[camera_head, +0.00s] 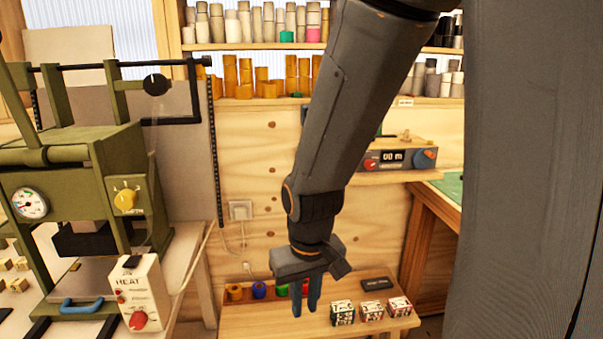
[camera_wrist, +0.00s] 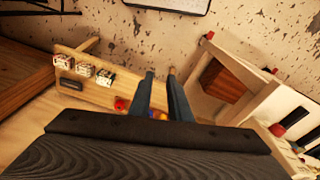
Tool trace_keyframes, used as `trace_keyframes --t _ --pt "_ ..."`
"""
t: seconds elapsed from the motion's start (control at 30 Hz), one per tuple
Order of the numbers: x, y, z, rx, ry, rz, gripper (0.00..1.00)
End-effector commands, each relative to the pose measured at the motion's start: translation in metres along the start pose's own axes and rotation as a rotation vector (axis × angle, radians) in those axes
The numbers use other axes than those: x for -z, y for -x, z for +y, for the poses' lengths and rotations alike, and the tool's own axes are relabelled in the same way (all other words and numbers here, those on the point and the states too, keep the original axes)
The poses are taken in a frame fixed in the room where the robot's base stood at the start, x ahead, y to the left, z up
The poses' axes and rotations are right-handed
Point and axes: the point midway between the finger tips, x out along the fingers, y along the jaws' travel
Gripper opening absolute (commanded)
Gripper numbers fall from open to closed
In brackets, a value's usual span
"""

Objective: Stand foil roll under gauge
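A row of small foil rolls stands at the back of the low wooden bench (camera_head: 260,322) in the head view: an orange roll (camera_head: 234,292), a blue roll (camera_head: 259,290) and a green roll (camera_head: 282,291). A red roll (camera_wrist: 121,104) shows beside my fingers in the wrist view. My gripper (camera_head: 305,303) points down over this bench, in front of the row. Its two blue-grey fingers (camera_wrist: 161,75) are apart with nothing held between them. A device with a "00 m" display (camera_head: 398,160) sits on the back shelf. A round dial (camera_head: 29,204) is on the green press. I cannot tell which is the gauge.
The green press (camera_head: 70,145) and a HEAT control box (camera_head: 140,292) stand at the left. Several small boxes (camera_head: 371,310) and a flat black item (camera_head: 377,284) lie on the low bench's right side. Shelves (camera_head: 250,103) at the back hold many rolls.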

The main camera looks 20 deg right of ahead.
Motion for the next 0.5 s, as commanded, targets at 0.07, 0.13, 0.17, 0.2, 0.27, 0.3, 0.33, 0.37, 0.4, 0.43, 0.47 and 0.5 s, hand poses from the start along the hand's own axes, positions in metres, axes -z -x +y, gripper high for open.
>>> trace_keyframes --t 0.07,0.13,0.17,0.2,0.27,0.3,0.33,0.37,0.4,0.43,0.47,0.5 --pt "0.025 -0.001 0.010 -0.005 -0.024 0.084 0.17" --pt "0.056 -0.002 0.021 -0.012 -0.047 0.191 0.17" --pt "0.070 -0.001 0.026 -0.016 -0.058 0.243 0.17" --pt "0.090 0.002 0.034 -0.022 -0.071 0.316 0.17" --pt "0.119 0.007 0.048 -0.034 -0.092 0.426 0.17" --pt "0.137 0.012 0.056 -0.041 -0.105 0.499 0.17" --pt "0.150 0.016 0.064 -0.049 -0.114 0.554 0.17" --pt "0.163 0.021 0.071 -0.056 -0.123 0.609 0.17" --pt "0.179 0.029 0.081 -0.068 -0.134 0.683 0.17" --pt "0.190 0.035 0.088 -0.076 -0.142 0.738 0.17" --pt "0.200 0.042 0.096 -0.086 -0.150 0.791 0.17" --pt "0.212 0.052 0.107 -0.099 -0.160 0.864 0.17"
